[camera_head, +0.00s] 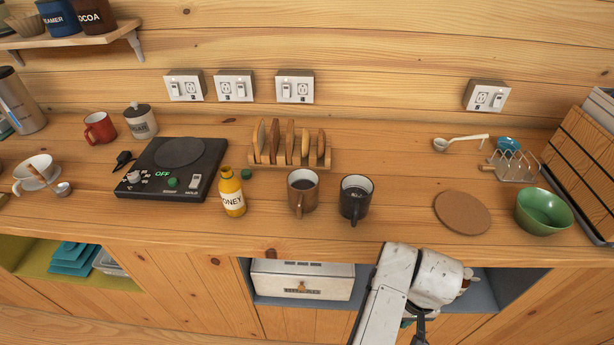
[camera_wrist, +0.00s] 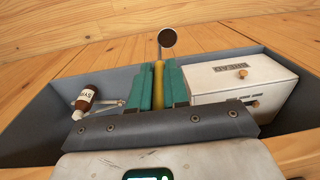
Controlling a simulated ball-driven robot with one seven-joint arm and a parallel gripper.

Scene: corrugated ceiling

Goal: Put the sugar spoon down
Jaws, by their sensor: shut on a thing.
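My gripper (camera_wrist: 159,84) is shut on the sugar spoon (camera_wrist: 168,39), with its teal fingers on both sides of a yellow handle. The spoon's round, dark brown end sticks out beyond the fingertips. In the wrist view the gripper is over a grey-lined open compartment (camera_wrist: 47,104). In the head view my arm reaches down at the counter's front edge, and the spoon cannot be made out there. I cannot tell whether the spoon touches any surface.
A white bread box (camera_wrist: 240,78) is beside the gripper in the compartment.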

